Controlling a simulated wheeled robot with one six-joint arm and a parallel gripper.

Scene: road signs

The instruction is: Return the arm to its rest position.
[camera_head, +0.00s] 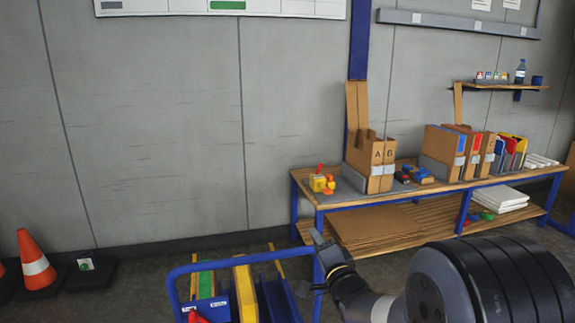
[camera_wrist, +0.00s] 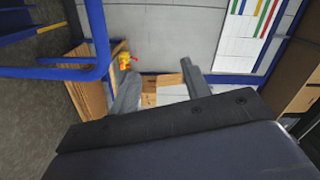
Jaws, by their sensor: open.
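My arm reaches in from the lower right of the head view. My gripper (camera_head: 318,262) is in front of the left end of the wooden workbench (camera_head: 415,195), above the floor by the blue-framed cart (camera_head: 235,258). In the wrist view my gripper (camera_wrist: 158,78) shows two separated grey fingers with nothing held between them. The wrist picture is turned on its side. The yellow and red toy (camera_head: 322,183) on the bench also shows in the wrist view (camera_wrist: 124,61), beyond the fingers.
Cardboard boxes (camera_head: 370,160), upright folders (camera_head: 462,150) and small coloured parts stand on the bench. Flat cardboard (camera_head: 375,228) lies on its lower shelf. A wall shelf (camera_head: 505,86) holds a bottle (camera_head: 520,71). An orange cone (camera_head: 35,262) stands left.

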